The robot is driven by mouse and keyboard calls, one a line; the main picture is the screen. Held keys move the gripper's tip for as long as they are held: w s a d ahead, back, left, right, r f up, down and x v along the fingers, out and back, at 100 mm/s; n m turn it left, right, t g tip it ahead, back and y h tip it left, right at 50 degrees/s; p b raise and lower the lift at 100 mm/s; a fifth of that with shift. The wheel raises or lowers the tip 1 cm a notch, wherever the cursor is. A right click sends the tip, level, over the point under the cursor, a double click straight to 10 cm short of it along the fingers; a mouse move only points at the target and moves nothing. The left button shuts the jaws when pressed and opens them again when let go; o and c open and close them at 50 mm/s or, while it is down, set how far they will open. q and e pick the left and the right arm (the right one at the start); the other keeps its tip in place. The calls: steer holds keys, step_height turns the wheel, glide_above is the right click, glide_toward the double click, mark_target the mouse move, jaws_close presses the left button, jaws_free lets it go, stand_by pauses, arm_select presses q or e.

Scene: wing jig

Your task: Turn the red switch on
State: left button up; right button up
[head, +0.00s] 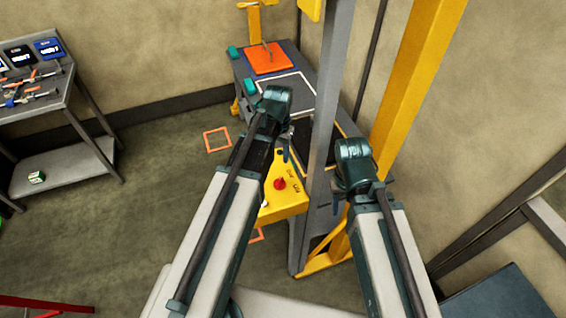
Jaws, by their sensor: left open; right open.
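The red switch (280,183) is a small round red knob on the sloped top of a yellow control box (287,204) in the middle of the head view. Small dark markings sit beside it on the box. My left gripper (286,152) points down just above and behind the switch, apart from it, and is open. Its arm hides the left part of the box. My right gripper (338,205) hangs open to the right of the box, beyond the grey post, and is partly hidden by its own wrist. Neither gripper holds anything that I can see.
A grey upright post (326,140) and a yellow column (404,110) stand right of the box. Behind is a grey bench with an orange plate (268,58). A grey shelf cart (75,90) with tools stands at left.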

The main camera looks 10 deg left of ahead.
mark_target(279, 181)
arm_select(q)
step_height(279, 181, down, 14)
steer(key=b, duration=1.4)
steer(key=shift+r, duration=0.15)
steer(key=shift+c, duration=0.3)
jaws_close()
